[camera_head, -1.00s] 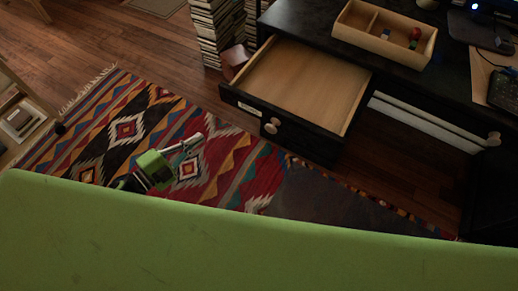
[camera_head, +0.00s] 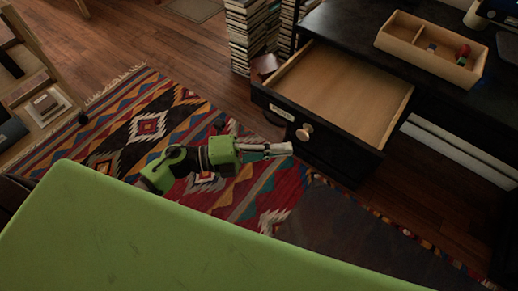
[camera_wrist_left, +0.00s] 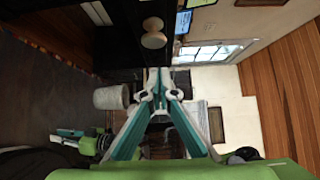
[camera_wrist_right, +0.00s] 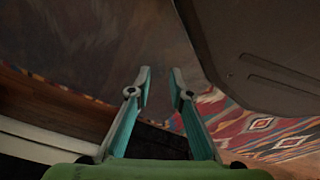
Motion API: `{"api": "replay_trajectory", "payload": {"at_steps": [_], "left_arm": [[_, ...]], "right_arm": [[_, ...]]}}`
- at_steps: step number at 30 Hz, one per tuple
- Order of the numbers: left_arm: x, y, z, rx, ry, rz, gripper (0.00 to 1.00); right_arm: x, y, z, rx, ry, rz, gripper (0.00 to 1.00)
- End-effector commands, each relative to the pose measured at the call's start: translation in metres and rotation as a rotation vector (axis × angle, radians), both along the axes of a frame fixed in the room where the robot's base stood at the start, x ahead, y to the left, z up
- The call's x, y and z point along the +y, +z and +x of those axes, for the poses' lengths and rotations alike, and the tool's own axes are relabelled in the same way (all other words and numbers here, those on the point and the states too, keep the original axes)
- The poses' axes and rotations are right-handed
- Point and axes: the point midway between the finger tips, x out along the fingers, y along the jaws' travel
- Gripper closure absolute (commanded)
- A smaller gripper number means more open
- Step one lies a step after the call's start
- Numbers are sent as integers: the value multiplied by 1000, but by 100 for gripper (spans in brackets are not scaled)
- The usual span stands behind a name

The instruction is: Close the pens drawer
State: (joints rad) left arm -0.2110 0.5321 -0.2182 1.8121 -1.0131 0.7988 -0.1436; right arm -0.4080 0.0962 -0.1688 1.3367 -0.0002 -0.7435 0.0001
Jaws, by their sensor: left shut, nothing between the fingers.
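The pens drawer (camera_head: 335,90) is black-fronted with a light wooden inside. It is pulled out of the dark desk and looks empty. Its front has a small pale label (camera_head: 281,112) and a round pale knob (camera_head: 305,132). My left gripper (camera_head: 289,149) is shut and empty, in front of the drawer front, just below and left of the knob in the head view. In the left wrist view the fingers (camera_wrist_left: 159,78) meet, with a round knob (camera_wrist_left: 153,40) beyond them. My right gripper (camera_wrist_right: 160,74) is open and empty above the floor; the head view does not show it.
A wooden tray (camera_head: 400,47) with small items stands on the dark desk (camera_head: 350,20). Stacks of books (camera_head: 252,35) stand left of the drawer. A patterned rug (camera_head: 150,125) covers the floor in front. A wooden shelf (camera_head: 40,95) is at the far left.

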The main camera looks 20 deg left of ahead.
Motion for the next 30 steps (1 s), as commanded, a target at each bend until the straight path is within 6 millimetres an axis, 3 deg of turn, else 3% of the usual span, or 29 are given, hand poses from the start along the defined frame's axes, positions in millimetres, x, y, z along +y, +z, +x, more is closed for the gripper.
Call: {"api": "replay_trajectory", "payload": {"at_steps": [3,7,23,27,30], "left_arm": [[-4,0,20,-2,3,0,100],[-7,0,32,-1,3,0,100],[-9,-1,38,0,3,1,100],[-13,-1,48,-1,2,0,100],[-17,-1,65,-4,3,2,100]], "right_arm": [[1,1,3,-3,0,1,81],[1,3,4,-1,0,0,81],[1,5,7,-8,-1,2,81],[1,4,4,0,-1,0,81],[4,16,13,-11,-4,4,81]]}}
